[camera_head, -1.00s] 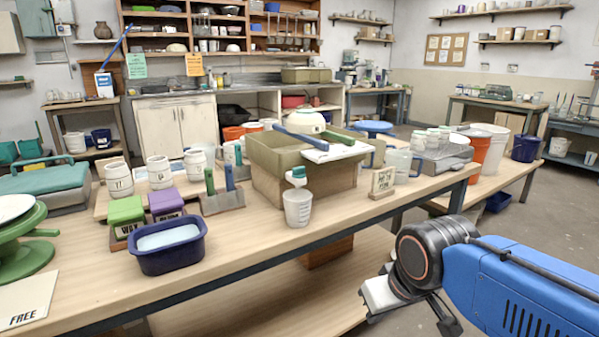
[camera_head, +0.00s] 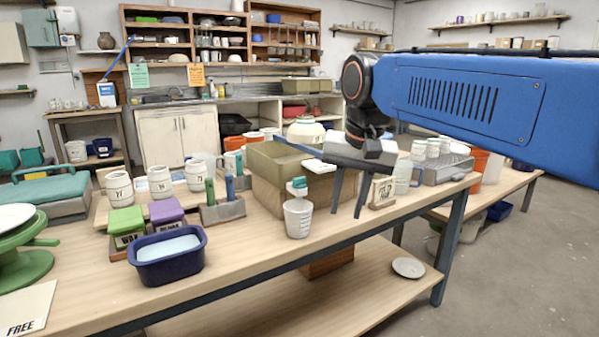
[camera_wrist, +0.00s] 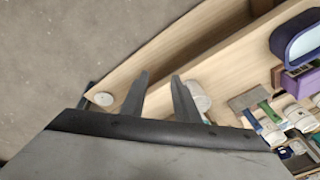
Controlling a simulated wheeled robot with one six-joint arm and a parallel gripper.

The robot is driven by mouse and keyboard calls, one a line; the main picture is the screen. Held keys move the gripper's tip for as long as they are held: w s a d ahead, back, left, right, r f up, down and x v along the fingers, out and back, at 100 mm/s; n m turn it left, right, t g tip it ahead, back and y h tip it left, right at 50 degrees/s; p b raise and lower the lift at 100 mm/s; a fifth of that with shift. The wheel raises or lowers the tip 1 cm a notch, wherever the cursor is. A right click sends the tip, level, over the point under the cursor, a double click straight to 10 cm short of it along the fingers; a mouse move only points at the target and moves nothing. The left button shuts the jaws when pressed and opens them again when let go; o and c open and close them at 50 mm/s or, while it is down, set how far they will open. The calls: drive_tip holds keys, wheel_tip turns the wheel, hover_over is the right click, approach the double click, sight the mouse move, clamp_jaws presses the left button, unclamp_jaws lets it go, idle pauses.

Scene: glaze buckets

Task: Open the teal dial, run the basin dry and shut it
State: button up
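The olive basin (camera_head: 266,168) stands on the bench on a wooden block. The teal dial (camera_head: 297,184) sits low at the basin's front, directly above a white measuring cup (camera_head: 298,218). My gripper (camera_head: 346,213) is open and empty, fingers pointing down, right of the cup and in front of the basin's right part. In the wrist view my gripper (camera_wrist: 160,75) shows both fingers apart with nothing between them. A whitish cup-like shape (camera_wrist: 198,96) lies beside one finger there. The dial cannot be made out in that view.
A navy tub of pale liquid (camera_head: 168,256) stands front left on the bench. A small sign (camera_head: 383,192) stands just right of my fingers. A holder with green and blue tools (camera_head: 222,208) is left of the basin. A white plate (camera_head: 408,267) lies on the lower shelf.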

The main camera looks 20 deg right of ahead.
drive_tip(key=w+a+r+m+g, duration=0.15)
drive_tip(key=w+r+m, duration=0.25)
drive_tip(key=w+r, duration=0.55)
wheel_tip(320, 180, up, 9)
drive_tip(key=m+g, duration=0.1)
drive_tip(key=m, duration=0.4)
hover_over(299, 178)
wheel_tip(299, 178, down, 17)
drive_tip(key=shift+w+d+f, duration=0.1)
drive_tip(key=shift+w+f, duration=0.05)
drive_tip(key=shift+f, duration=0.05)
clamp_jaws()
